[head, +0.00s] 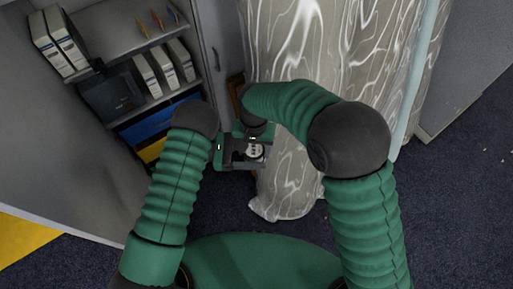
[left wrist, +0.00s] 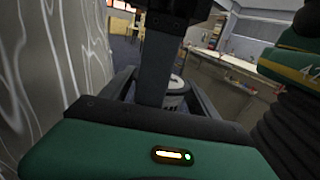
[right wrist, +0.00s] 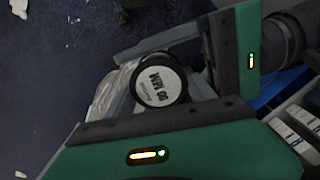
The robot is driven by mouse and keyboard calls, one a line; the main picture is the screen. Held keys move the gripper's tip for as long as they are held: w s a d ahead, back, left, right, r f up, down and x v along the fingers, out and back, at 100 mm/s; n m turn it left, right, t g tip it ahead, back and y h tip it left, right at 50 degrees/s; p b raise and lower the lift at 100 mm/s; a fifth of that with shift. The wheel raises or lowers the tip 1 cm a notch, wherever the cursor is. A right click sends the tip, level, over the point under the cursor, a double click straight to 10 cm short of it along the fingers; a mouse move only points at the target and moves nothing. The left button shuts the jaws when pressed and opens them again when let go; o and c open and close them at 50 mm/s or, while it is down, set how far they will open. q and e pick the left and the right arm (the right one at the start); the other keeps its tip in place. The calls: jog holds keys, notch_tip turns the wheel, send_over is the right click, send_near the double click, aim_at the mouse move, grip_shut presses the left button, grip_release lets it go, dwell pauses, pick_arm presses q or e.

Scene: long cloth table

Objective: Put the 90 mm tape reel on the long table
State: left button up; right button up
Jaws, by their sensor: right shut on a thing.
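The tape reel (right wrist: 160,84), a small cylinder with a white "90 MM" label, sits between the fingers of my right gripper (right wrist: 160,95), which is shut on it. In the head view the reel (head: 254,150) shows as a small pale disc between my two grippers. My left gripper (left wrist: 165,100) is right beside it, with its fingers apart and the reel (left wrist: 173,98) partly showing between them behind a dark finger. I cannot tell whether the left fingers touch it. The long table shows as grey marbled cloth (head: 335,60) hanging to the floor.
A grey shelf unit (head: 135,40) with white binders (head: 60,40) and blue and yellow boxes (head: 160,120) stands to the left, close to my left arm. The table cloth is close on the right. Dark blue carpet (head: 455,180) lies open at the far right.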

pick_arm(q)
jog(key=o, duration=0.3)
pick_arm(e)
jog(key=shift+d, duration=0.2)
pick_arm(q)
jog(key=shift+o, duration=0.2)
jog(key=shift+a, duration=0.1)
